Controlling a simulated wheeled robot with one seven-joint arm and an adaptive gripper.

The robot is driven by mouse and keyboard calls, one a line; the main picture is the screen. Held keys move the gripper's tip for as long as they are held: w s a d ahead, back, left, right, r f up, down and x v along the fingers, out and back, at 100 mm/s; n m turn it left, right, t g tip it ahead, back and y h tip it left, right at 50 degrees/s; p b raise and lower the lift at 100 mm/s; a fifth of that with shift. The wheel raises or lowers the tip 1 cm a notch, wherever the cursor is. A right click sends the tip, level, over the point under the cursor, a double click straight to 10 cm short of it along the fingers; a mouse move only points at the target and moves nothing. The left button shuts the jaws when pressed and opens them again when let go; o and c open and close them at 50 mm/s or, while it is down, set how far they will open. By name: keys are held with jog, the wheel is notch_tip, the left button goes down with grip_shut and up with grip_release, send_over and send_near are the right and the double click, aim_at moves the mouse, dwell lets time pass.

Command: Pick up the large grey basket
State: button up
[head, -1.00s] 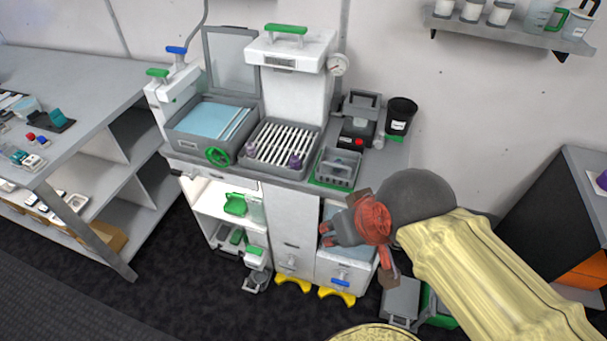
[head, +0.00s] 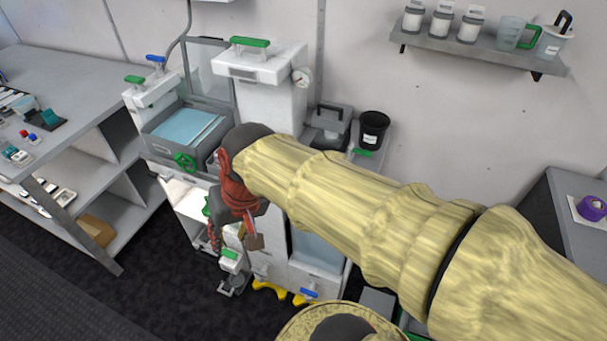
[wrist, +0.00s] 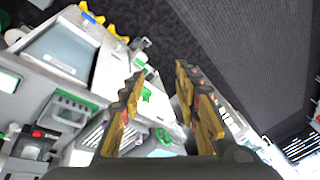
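A grey slotted basket (wrist: 70,108) with green edging sits on the worktop at the left of the wrist view. My arm hides it in the head view. A grey handled container (head: 328,122) stands at the back right of the worktop in the head view. I cannot tell for certain which is the large grey basket. My gripper (head: 235,240) points down in front of the cabinet, apart from both. In the wrist view my gripper (wrist: 160,72) has its fingers spread, with nothing between them.
A grey bath with blue liquid (head: 190,127) sits left on the worktop. A black cup (head: 373,130) stands at its right end. The cabinet (head: 317,255) has yellow feet below. A shelving table (head: 70,110) stands left; dark floor (head: 150,285) lies open in front.

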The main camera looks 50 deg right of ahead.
jog(key=w+d+f+m+y+p, duration=0.2)
jog(key=w+d+m+y+p, duration=0.15)
jog(key=d+m, duration=0.45)
jog(key=w+d+f+m+y+p, duration=0.2)
jog(key=w+d+f+m, duration=0.15)
jog(key=d+m, duration=0.35)
jog(key=s+d+f+m+t+h+p, duration=0.15)
jog(key=d+f+m+t, duration=0.25)
jog(key=d+m, duration=0.55)
jog(key=s+d+f+m+t+h+p, duration=0.15)
jog(key=d+f+m+t+p, duration=0.35)
jog(key=d, duration=0.7)
jog(key=shift+m+g+y, duration=0.35)
jog(key=shift+g+y, duration=0.05)
jog(key=shift+y, duration=0.05)
jog(key=w+a+b, duration=0.1)
jog(key=w, duration=0.1)
jog(key=w+a+f+b, duration=0.1)
jog(key=w+a+b, duration=0.1)
jog(key=shift+w+a+f, duration=0.1)
jog(key=shift+w+f, duration=0.05)
jog(key=shift+f, duration=0.05)
jog(key=shift+w+a+f, duration=0.15)
jog(key=shift+w+f, duration=0.1)
jog(key=shift+w, duration=0.25)
jog(key=c, duration=0.8)
